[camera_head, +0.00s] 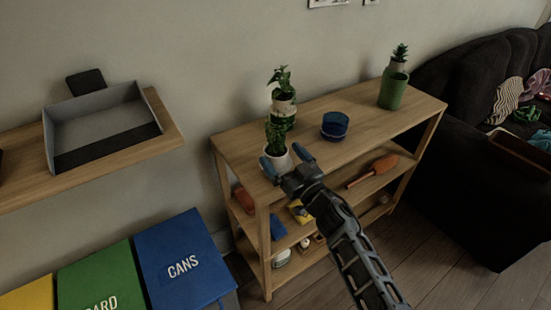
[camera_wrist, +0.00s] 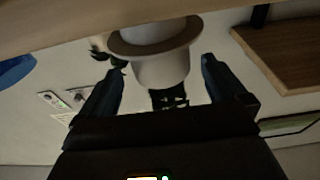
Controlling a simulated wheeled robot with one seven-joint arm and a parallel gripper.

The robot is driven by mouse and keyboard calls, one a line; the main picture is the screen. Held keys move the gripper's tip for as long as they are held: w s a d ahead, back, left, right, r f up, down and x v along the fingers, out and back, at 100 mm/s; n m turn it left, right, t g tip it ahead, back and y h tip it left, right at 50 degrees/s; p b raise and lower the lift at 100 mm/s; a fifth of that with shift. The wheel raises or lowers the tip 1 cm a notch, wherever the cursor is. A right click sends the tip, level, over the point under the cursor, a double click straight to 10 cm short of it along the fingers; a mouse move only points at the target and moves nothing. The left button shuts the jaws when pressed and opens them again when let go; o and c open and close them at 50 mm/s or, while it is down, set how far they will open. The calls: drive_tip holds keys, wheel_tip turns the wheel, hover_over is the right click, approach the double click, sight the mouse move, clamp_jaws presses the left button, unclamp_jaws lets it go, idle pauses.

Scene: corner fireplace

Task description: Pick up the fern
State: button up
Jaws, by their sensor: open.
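A small leafy green plant in a white pot (camera_head: 277,160), which I take to be the fern, stands at the front left of the wooden shelf's top (camera_head: 360,123). My gripper (camera_head: 284,157) is open, with its blue fingertips apart at the pot. The wrist view appears upside down. There a pale pot (camera_wrist: 162,70) shows between the two fingers, with dark leaves below it and more at its left. I cannot tell whether either finger touches it. The fingers and wrist hide part of the pot in the head view.
A second plant in a white and green pot (camera_head: 284,106) stands close behind. A blue bowl (camera_head: 335,126) and a green vase with a plant (camera_head: 393,92) are farther right. Lower shelves hold several items. A wall shelf with a grey tray (camera_head: 100,121) and coloured bins (camera_head: 182,262) are left.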

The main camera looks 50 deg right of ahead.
sight(276, 149)
drive_tip(key=x, duration=0.3)
drive_tip(key=shift+w, duration=0.2)
drive_tip(key=c, duration=0.8)
drive_tip(key=shift+r, duration=0.15)
